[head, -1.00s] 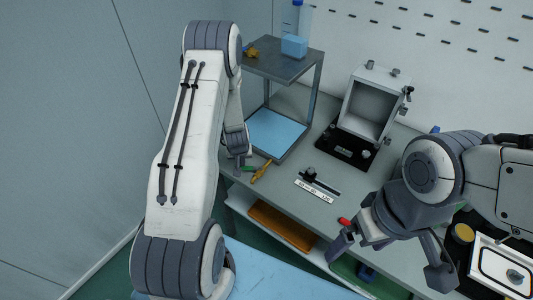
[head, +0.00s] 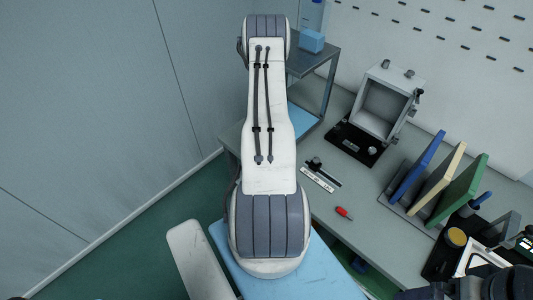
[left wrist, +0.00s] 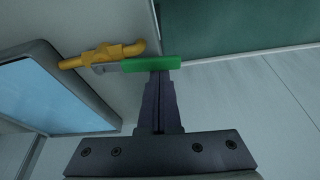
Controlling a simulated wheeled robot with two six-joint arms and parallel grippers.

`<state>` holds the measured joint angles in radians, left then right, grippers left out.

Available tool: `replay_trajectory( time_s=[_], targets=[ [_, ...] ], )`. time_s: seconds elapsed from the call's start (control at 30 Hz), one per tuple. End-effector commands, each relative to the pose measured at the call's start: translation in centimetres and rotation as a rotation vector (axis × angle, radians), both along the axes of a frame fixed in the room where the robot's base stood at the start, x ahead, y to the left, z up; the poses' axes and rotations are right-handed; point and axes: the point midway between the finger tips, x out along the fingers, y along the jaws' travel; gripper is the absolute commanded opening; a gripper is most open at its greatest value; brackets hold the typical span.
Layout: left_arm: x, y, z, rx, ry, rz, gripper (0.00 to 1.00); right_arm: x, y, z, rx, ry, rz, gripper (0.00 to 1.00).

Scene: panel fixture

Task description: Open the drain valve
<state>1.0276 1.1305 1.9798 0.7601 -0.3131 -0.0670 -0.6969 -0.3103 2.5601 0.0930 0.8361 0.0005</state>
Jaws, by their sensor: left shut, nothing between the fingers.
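The drain valve shows in the left wrist view as a yellow pipe fitting (left wrist: 103,54) with a bright green lever handle (left wrist: 150,64). The handle lies across the view, pointing right from the fitting. My left gripper (left wrist: 160,74) is shut and empty, its fingertips right at the handle's near edge. I cannot tell whether they touch it. In the head view my left arm hides the valve and the left gripper. My right gripper is not seen; only a dark part of my right arm shows at the bottom right corner.
A grey shelf stand (head: 322,50) with a blue block (head: 312,41) stands at the back.

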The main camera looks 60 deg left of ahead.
Motion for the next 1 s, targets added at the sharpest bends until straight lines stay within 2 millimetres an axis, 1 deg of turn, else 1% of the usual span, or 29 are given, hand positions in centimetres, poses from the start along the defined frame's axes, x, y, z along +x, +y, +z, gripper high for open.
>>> replay_trajectory(
  time_s=[0.23, 0.77, 0.87, 1.0],
  targets=[
    [0.1, -0.5, -0.1, -0.001, 0.0, -0.002, 0.0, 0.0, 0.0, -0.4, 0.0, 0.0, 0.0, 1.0],
    [0.1, -0.6, 0.0, -0.001, 0.0, -0.004, 0.0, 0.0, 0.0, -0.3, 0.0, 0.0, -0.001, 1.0],
    [0.1, -0.8, 0.7, -0.001, 0.0, -0.005, 0.0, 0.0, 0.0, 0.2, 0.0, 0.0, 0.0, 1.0],
    [0.2, -1.3, 2.9, -0.001, -0.001, -0.004, 0.0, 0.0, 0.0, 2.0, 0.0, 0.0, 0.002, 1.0]
  ],
)
